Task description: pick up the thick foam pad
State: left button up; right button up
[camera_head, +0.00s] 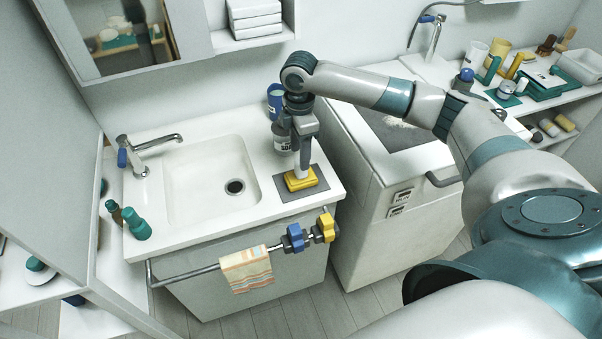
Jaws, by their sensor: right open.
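The thick foam pad appears to be the yellow block (300,180) lying flat on a dark grey mat (318,190) at the right end of the sink counter. The gripper hides part of the pad's far side. My left gripper is not in the picture.
A soap container (281,137) and a blue can (274,97) stand close behind the gripper. The sink basin (210,180) is to the left. A front rail (205,268) carries a striped towel (246,268) and blue and yellow clips. A white cabinet (380,215) stands at right.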

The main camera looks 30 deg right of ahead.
dwell(0.3)
jog(key=shift+d+f+p, duration=0.15)
jog(key=shift+f+p, duration=0.35)
jog(key=shift+f, duration=0.1)
jog(key=f, duration=0.1)
jog(key=f+p, duration=0.1)
jog(key=f, duration=0.1)
jog(key=shift+w+d, duration=0.2)
jog(key=shift+f, duration=0.5)
grip_shut()
